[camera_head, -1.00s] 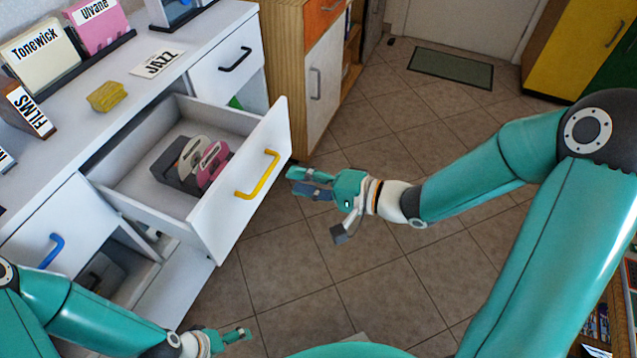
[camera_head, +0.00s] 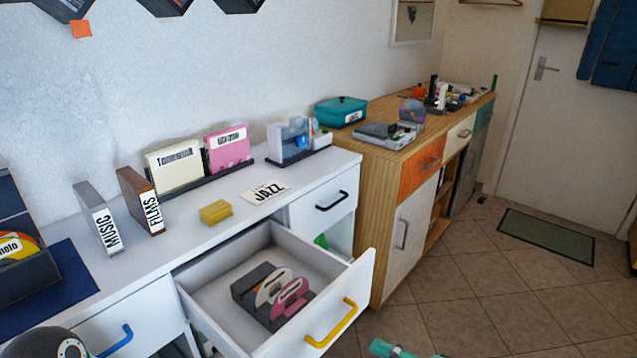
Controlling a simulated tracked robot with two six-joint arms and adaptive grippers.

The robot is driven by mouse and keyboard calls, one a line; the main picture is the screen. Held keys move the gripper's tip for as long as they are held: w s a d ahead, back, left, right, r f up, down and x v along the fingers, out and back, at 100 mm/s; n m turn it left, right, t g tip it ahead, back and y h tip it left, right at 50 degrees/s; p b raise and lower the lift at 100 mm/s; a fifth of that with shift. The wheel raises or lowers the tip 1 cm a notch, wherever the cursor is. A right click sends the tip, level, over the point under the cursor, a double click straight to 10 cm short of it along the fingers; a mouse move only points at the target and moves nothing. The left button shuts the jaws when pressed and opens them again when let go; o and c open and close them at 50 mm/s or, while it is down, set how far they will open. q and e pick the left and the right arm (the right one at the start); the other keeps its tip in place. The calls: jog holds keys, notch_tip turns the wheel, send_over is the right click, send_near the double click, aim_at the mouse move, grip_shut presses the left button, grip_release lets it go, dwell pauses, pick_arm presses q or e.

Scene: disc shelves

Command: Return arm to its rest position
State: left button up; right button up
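A sliver of teal gripper (camera_head: 392,349), which looks like my right one, shows at the bottom edge, just right of the open drawer. Most of it is cut off, so its opening cannot be told. A dark round joint of my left arm shows at the bottom left corner; my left gripper is out of view. The white drawer (camera_head: 362,292) with a yellow handle (camera_head: 331,322) stands open. Inside it a dark holder (camera_head: 250,287) carries a cream disc case and a pink disc case (camera_head: 292,298).
On the white counter stand a cream box (camera_head: 175,166), a pink box (camera_head: 228,150), a MUSIC divider (camera_head: 98,218), a FILMS divider (camera_head: 140,200), a yellow block (camera_head: 215,212) and a JAZZ card (camera_head: 264,192). A wooden cabinet (camera_head: 372,170) stands right.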

jog(key=s+a+f+m+g+h, duration=0.1)
jog(key=a+f+g, duration=0.15)
jog(key=f, duration=0.65)
jog(key=s+a+f+m+g+h, duration=0.1)
jog(key=a+f+h, duration=0.15)
jog(key=f, duration=0.65)
jog(key=s+d+f+n+g+h, duration=0.35)
jog(key=s+f+n+g, duration=0.35)
jog(key=s+f, duration=0.5)
notch_tip(320, 180, up, 18)
jog(key=n+p, duration=0.1)
jog(key=p, duration=1.7)
jog(key=shift+w+a+n+t, duration=0.2)
jog(key=shift+a+n+t, duration=0.05)
jog(key=shift+n+t, duration=0.15)
